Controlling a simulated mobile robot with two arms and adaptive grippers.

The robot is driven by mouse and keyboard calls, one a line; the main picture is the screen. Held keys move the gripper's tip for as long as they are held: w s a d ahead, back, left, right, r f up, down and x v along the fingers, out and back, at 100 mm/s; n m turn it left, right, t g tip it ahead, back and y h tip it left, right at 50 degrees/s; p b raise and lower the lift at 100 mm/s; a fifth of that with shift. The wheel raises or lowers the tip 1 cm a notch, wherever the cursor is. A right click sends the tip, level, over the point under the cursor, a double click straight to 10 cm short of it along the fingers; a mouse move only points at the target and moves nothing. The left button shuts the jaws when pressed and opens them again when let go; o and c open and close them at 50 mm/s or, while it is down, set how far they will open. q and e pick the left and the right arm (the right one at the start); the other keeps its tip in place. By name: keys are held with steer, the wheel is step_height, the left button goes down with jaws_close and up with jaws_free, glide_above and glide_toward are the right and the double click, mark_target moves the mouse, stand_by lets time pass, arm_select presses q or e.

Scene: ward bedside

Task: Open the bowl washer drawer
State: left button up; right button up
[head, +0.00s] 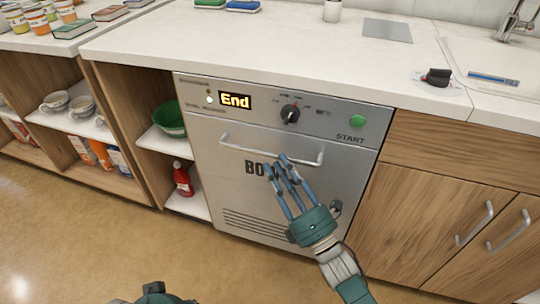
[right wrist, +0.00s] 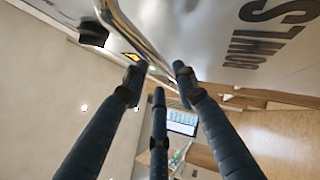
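The bowl washer (head: 290,190) is a steel-fronted unit under the counter, with a lit "End" display (head: 235,101), a dial and a green START button. Its drawer front looks shut and flush. A horizontal bar handle (head: 255,147) runs across the front; the bar also shows in the right wrist view (right wrist: 128,30). My right gripper (head: 282,165) is in front of the drawer, fingers spread and pointing up at the right half of the handle. In the right wrist view the bar lies near the fingertips (right wrist: 158,80); I cannot tell whether they touch.
Open shelves with cups (head: 68,102), a green bowl (head: 170,117) and a red bottle (head: 183,178) are left of the washer. Wooden cupboards (head: 430,212) with bar handles are on the right. The white counter (head: 260,45) is above; the floor in front is clear.

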mark_target(270, 153)
steer(key=x, duration=0.4)
steer(key=shift+w+a+r, duration=0.1)
steer(key=shift+w+a, duration=0.15)
steer(key=shift+w, duration=0.05)
jaws_close()
